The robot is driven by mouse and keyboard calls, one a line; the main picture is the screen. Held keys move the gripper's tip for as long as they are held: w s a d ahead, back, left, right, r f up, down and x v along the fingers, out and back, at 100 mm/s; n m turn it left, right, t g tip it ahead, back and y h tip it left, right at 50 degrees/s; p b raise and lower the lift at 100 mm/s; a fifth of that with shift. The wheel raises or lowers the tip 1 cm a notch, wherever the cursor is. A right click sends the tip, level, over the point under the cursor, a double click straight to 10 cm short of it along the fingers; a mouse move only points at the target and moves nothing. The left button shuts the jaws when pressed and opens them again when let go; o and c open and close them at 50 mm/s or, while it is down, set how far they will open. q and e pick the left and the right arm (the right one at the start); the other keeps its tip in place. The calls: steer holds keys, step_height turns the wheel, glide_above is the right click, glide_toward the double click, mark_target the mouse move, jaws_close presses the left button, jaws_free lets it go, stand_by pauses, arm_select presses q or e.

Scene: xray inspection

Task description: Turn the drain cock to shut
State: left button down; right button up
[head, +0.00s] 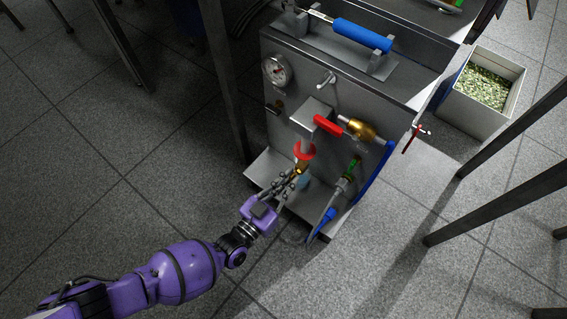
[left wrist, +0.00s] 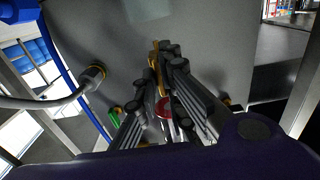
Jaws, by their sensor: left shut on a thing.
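The steel machine (head: 283,125) stands on the tiled floor. Low on its front, a brass fitting, which looks like the drain cock (head: 301,166), sits just under a red ring (head: 304,150). My left gripper (head: 293,178) reaches it from the lower left, with its fingers closed at the brass part. In the left wrist view a thin brass piece (left wrist: 154,55) shows at my fingertips, and the red ring (left wrist: 164,107) shows behind them. My fingers hide much of the cock, so its exact angle is unclear. My right gripper is out of view.
A brass valve (head: 358,129) with a red lever (head: 327,124) is up to the right. A green-marked fitting with a blue nozzle (head: 325,220) hangs close right of my gripper. A gauge (head: 276,70) and blue handle (head: 362,34) are above. A white bin (head: 510,94) stands right.

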arm_select(q)
steer(key=shift+w+r+m, duration=0.15)
steer(key=shift+r+m, duration=0.05)
steer(key=shift+m, duration=0.1)
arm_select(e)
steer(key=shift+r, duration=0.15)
arm_select(q)
steer(key=shift+m+p, duration=1.15)
steer(key=shift+m, duration=0.05)
steer(key=shift+m+p, duration=0.35)
steer(key=shift+m, duration=0.55)
steer(key=m, duration=0.2)
steer(key=shift+m+p, duration=0.3)
steer(key=shift+m, duration=0.1)
steer(key=m, duration=0.5)
steer(key=shift+d, duration=0.1)
steer(key=m, duration=0.3)
steer(key=shift+f+m, duration=0.1)
steer(key=shift+m, duration=0.2)
steer(key=shift+m+b, duration=0.45)
steer(key=shift+m, duration=0.35)
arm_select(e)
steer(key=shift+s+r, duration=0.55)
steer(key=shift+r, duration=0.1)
arm_select(q)
steer(key=shift+d, duration=0.1)
